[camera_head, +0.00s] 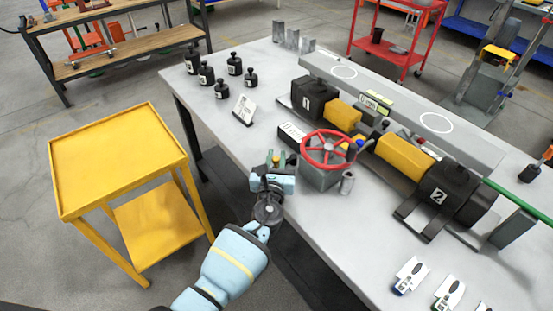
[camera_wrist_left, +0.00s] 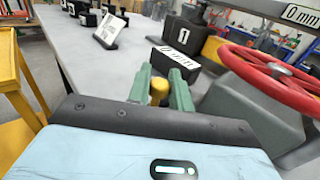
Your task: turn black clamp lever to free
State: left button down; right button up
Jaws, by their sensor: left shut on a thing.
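My left gripper (camera_head: 275,160) is at the table's near edge, left of the red handwheel. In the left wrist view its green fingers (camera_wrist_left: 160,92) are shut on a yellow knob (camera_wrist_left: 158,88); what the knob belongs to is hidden. The red handwheel (camera_head: 326,149) sits on a grey housing (camera_head: 320,178), and shows at the right of the left wrist view (camera_wrist_left: 275,78). A small dark knob (camera_head: 385,124) stands behind the wheel, between the yellow parts of the jack; I cannot tell whether it is the black clamp lever. My right gripper is not in view.
Black block 1 (camera_head: 314,97) and black block 2 (camera_head: 447,190) stand on the grey table (camera_head: 225,140). Several black weights (camera_head: 206,74) and a white card (camera_head: 244,109) are at the back left. A yellow cart (camera_head: 115,150) stands left, across a floor gap.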

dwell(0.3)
pick_arm(q)
jog(key=c, duration=1.3)
grip_release()
jog(key=shift+s, duration=0.1)
jog(key=s+p, duration=0.1)
jog(key=s, duration=0.5)
jog(key=shift+s+a, duration=0.1)
jog(key=shift+s, duration=0.7)
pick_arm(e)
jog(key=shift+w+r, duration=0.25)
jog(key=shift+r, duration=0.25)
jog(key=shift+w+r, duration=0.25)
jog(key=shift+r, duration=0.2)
